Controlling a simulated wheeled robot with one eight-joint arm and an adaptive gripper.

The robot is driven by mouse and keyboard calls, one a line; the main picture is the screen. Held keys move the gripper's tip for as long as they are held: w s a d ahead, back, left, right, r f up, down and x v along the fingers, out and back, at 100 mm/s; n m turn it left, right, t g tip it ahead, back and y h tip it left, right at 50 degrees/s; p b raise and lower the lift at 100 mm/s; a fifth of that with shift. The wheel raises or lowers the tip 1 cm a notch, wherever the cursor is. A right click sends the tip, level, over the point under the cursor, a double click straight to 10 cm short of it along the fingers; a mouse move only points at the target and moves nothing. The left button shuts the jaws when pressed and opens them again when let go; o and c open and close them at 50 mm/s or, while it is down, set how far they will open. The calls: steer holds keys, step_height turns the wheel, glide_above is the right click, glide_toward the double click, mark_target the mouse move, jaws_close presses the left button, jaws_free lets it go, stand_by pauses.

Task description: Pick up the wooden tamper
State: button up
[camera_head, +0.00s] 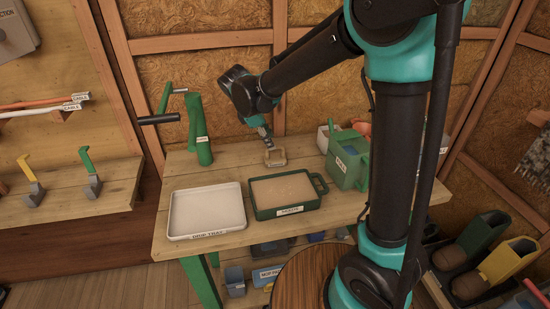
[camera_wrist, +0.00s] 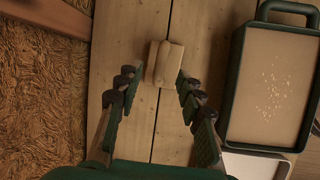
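The wooden tamper (camera_wrist: 163,62) is a small pale block with a rounded handle bar along its top. The tamper shows between and just ahead of the fingertips, with nothing held. I cannot tell the exact height of the fingertips above it.
A green handled tray (camera_head: 260,208) of pale material is close in front of the tamper. A green upright tool (camera_head: 204,152) stands at the bench's left. The insulation wall is close behind.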

mark_target(275, 154)
steer(key=shift+a+x, duration=0.2)
steer(key=shift+x, duration=2.7)
steer(key=shift+c, duration=0.5)
jaws_close()
